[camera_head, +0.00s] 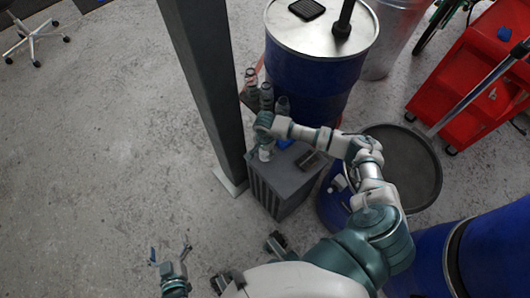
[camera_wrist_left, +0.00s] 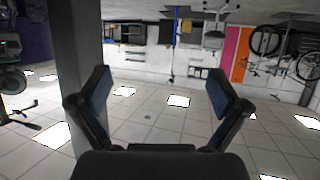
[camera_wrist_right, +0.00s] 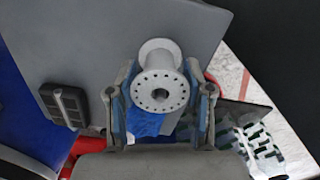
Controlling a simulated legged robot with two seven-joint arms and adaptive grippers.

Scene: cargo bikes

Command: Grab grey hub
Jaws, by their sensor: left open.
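The grey hub (camera_wrist_right: 160,78), a spool shape with a ring of holes in its near flange, is over a grey surface in the right wrist view. My right gripper (camera_wrist_right: 160,98) is open with one finger on each side of the hub's lower part, and small gaps show beside the near flange. In the head view my right arm reaches over the grey cabinet (camera_head: 287,180), and its wrist largely hides the hub. My left gripper (camera_head: 170,253) is open and empty, over bare floor at the lower left; its spread fingers also show in the left wrist view (camera_wrist_left: 160,90).
A blue cloth-like thing (camera_wrist_right: 145,122) lies below the hub, and a dark block (camera_wrist_right: 64,104) is left of it. A dark pillar (camera_head: 205,90) stands left of the cabinet. Bottles (camera_head: 266,95) and a blue drum (camera_head: 315,70) are behind.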

